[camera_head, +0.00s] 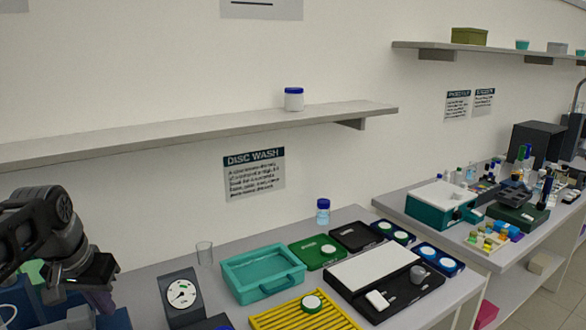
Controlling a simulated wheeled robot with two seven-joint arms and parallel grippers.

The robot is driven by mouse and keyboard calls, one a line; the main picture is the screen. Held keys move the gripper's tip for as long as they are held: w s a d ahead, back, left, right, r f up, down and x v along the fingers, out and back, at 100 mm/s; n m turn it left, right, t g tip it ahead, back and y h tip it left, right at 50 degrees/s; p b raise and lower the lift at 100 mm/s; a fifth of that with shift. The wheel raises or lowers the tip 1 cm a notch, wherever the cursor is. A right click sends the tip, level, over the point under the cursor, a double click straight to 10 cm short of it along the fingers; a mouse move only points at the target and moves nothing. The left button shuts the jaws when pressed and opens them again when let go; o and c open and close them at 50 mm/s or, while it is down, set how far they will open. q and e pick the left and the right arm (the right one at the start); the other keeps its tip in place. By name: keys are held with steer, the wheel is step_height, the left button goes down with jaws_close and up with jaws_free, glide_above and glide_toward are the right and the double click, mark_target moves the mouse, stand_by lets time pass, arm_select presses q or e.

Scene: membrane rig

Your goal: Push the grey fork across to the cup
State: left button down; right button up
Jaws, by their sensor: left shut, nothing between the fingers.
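I cannot make out a grey fork anywhere in the head view. A clear, empty-looking glass cup (204,253) stands upright on the bench, behind the dial gauge and left of the teal tray. A small grey round cup-like piece (418,272) sits on the black tray at the right; I cannot tell which of the two the task means. My left gripper (102,299) is at the lower left, pointing down, shut and empty, well left of the glass cup. Its tips are dark and partly unclear. My right gripper is out of view.
A dial gauge (181,294), a teal tray (237,283) and a yellow ribbed rack (275,318) crowd the bench front. The black tray (395,313) holds a white plate (373,266). A blue-capped bottle (323,213) stands behind. A wall shelf (200,131) hangs above.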

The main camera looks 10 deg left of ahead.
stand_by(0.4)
arm_select(q)
steer(key=shift+r, duration=0.1)
step_height(320, 180, up, 8)
steer(key=p, duration=0.6)
stand_by(0.4)
